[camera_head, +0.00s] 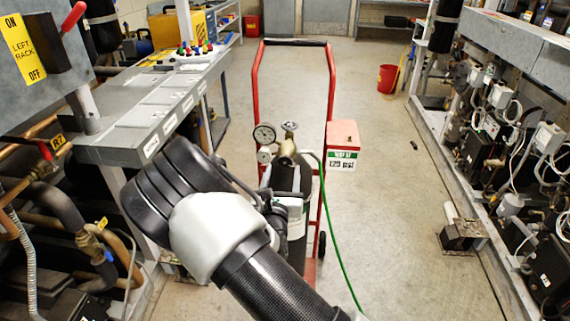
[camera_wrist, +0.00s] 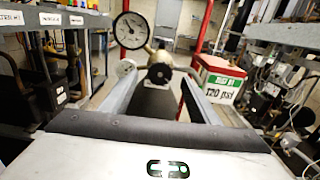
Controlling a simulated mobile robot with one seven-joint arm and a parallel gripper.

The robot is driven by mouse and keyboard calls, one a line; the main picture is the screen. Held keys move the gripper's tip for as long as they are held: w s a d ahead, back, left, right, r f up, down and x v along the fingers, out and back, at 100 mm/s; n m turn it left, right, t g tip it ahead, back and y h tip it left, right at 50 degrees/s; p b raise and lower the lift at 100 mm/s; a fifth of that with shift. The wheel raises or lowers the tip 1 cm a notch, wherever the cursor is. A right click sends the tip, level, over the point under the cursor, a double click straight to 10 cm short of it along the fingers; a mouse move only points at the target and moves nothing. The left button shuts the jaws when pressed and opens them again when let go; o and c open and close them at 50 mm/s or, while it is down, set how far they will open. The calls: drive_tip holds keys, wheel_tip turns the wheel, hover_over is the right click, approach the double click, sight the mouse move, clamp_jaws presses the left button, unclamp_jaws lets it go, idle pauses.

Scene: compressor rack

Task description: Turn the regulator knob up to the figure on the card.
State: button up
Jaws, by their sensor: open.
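The regulator (camera_head: 287,148) is brass and sits on a dark cylinder on a red hand truck. Its black round knob (camera_wrist: 159,73) faces me in the wrist view. A white dial gauge (camera_wrist: 130,30) stands above left of it, and a second smaller gauge (camera_head: 264,155) shows in the head view. The card (camera_wrist: 218,88) is white with a green band and reads 120 psi. My gripper (camera_wrist: 161,82) is open. Its fingers stand either side of the knob's line in the wrist view, with nothing held. I cannot tell whether they reach the knob.
The card is on a red box (camera_head: 344,134) right of the regulator. Red truck rails (camera_head: 331,100) rise on both sides. A green hose (camera_head: 338,245) runs down to the right. A grey bench (camera_head: 130,105) is at left, a compressor rack at right.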

sight(285, 162)
drive_tip(key=w, duration=0.6)
drive_tip(key=shift+d+b, duration=0.15)
drive_tip(key=shift+b, duration=0.2)
drive_tip(key=c, duration=1)
drive_tip(key=shift+m+p, duration=0.4)
drive_tip(key=shift+m, duration=0.3)
drive_tip(key=shift+c, duration=0.2)
drive_tip(key=o, duration=1)
drive_tip(key=shift+o, duration=0.2)
drive_tip(key=s+p, duration=0.2)
drive_tip(key=s, duration=1.5)
drive_tip(key=shift+s+a, duration=0.25)
drive_tip(key=shift+a, duration=0.05)
